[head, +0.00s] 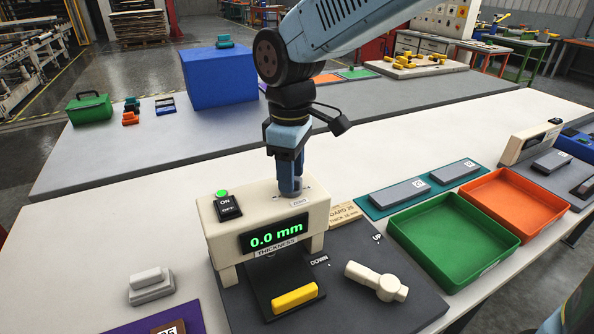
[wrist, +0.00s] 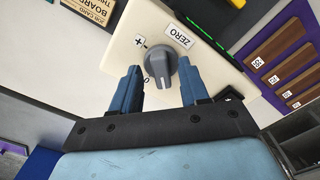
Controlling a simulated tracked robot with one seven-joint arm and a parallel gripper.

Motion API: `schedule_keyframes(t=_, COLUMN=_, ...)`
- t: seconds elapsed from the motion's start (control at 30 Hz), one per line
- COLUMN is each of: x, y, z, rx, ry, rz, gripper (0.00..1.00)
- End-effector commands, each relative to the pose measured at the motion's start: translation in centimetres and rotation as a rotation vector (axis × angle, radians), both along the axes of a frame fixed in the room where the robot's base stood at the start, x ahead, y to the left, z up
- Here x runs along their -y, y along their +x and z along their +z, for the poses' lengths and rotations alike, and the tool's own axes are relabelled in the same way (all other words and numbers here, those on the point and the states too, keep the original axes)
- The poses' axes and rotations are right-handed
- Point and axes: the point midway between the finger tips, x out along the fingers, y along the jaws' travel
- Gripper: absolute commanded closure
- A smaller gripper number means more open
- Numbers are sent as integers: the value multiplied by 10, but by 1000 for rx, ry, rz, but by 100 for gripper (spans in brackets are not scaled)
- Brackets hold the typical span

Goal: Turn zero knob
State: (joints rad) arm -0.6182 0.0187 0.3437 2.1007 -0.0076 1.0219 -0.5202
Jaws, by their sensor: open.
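The zero knob (wrist: 160,72) is a grey round dial with a raised grip bar. It sits on top of the cream thickness gauge (head: 212,230), beside a "ZERO" label (wrist: 180,35) and "+" and "0" marks. My gripper (wrist: 160,80) is open, with one blue finger on each side of the knob and a visible gap on both sides. In the head view my gripper (head: 290,190) points straight down at the gauge's top, and its fingers hide the knob. The gauge's display (head: 275,236) reads 0.0 mm in green.
An ON/OFF switch (head: 229,208) with a lit green button is left of my gripper. A yellow block (head: 294,298) lies below the gauge, near a cream lever (head: 376,281). A green tray (head: 398,233) and an orange tray (head: 556,218) stand to the right.

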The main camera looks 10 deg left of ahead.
Motion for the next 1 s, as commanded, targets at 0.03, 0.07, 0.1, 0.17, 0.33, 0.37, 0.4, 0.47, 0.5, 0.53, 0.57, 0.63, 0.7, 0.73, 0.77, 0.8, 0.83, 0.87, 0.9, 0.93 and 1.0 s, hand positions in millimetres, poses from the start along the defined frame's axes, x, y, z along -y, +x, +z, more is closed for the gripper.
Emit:
schedule_keyframes(t=0.03, x=0, y=0, z=2, rx=1, ry=1, rz=0, gripper=55)
schedule_keyframes(t=0.07, x=0, y=0, z=4, rx=1, ry=1, rz=0, gripper=55)
schedule_keyframes(t=0.1, x=0, y=0, z=8, rx=2, ry=2, rz=0, gripper=55)
schedule_keyframes(t=0.17, x=0, y=1, z=15, rx=2, ry=2, rz=-1, gripper=55)
schedule_keyframes(t=0.33, x=0, y=1, z=46, rx=3, ry=4, rz=-1, gripper=55)
schedule_keyframes(t=0.37, x=0, y=1, z=52, rx=3, ry=4, rz=-1, gripper=55)
schedule_keyframes(t=0.4, x=0, y=1, z=61, rx=2, ry=4, rz=-1, gripper=55)
schedule_keyframes(t=0.47, x=0, y=1, z=72, rx=2, ry=4, rz=-1, gripper=55)
schedule_keyframes(t=0.5, x=-1, y=1, z=80, rx=2, ry=4, rz=0, gripper=55)
schedule_keyframes(t=0.53, x=0, y=1, z=86, rx=2, ry=4, rz=0, gripper=55)
schedule_keyframes(t=0.57, x=-1, y=1, z=92, rx=3, ry=4, rz=0, gripper=55)
schedule_keyframes(t=0.63, x=-1, y=1, z=104, rx=2, ry=4, rz=0, gripper=55)
schedule_keyframes(t=0.7, x=-1, y=1, z=114, rx=2, ry=3, rz=0, gripper=55)
schedule_keyframes(t=0.73, x=-1, y=1, z=118, rx=2, ry=3, rz=0, gripper=55)
schedule_keyframes(t=0.77, x=-1, y=1, z=121, rx=1, ry=2, rz=0, gripper=55)
schedule_keyframes(t=0.8, x=-1, y=1, z=125, rx=1, ry=3, rz=0, gripper=55)
schedule_keyframes(t=0.83, x=-1, y=1, z=128, rx=1, ry=3, rz=0, gripper=55)
schedule_keyframes(t=0.87, x=-1, y=1, z=130, rx=1, ry=2, rz=0, gripper=55)
schedule_keyframes(t=0.9, x=0, y=1, z=132, rx=1, ry=1, rz=1, gripper=55)
schedule_keyframes(t=0.93, x=0, y=1, z=134, rx=0, ry=1, rz=1, gripper=55)
schedule_keyframes(t=1.0, x=0, y=1, z=136, rx=1, ry=1, rz=1, gripper=55)
